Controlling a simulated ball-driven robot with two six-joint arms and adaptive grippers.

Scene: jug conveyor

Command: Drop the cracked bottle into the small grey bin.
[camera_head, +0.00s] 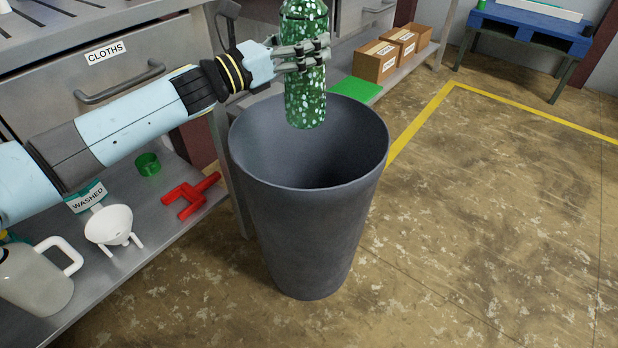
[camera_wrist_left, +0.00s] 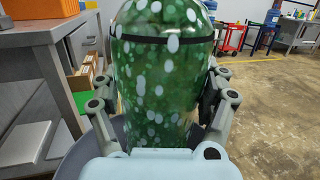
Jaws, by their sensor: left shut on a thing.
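The bottle (camera_head: 306,96) is green with pale speckles and stands roughly upright in my left gripper (camera_head: 303,56). A dark line runs around it near the top in the left wrist view (camera_wrist_left: 160,75), where the gripper's fingers (camera_wrist_left: 160,105) lie on both sides of it. The gripper is shut on the bottle. The bottle hangs over the mouth of the grey bin (camera_head: 315,230), with its lower end about level with the rim in the head view. The bin stands on the floor and its visible inside looks empty. My right gripper is not in view.
A steel bench with a drawer marked CLOTHS (camera_head: 107,52) stands at the left. Its lower shelf holds a white funnel (camera_head: 110,226), a pale jug (camera_head: 36,280), a red part (camera_head: 191,195) and a green ring (camera_head: 147,164). Cardboard boxes (camera_head: 376,62) sit behind. The floor at right is clear.

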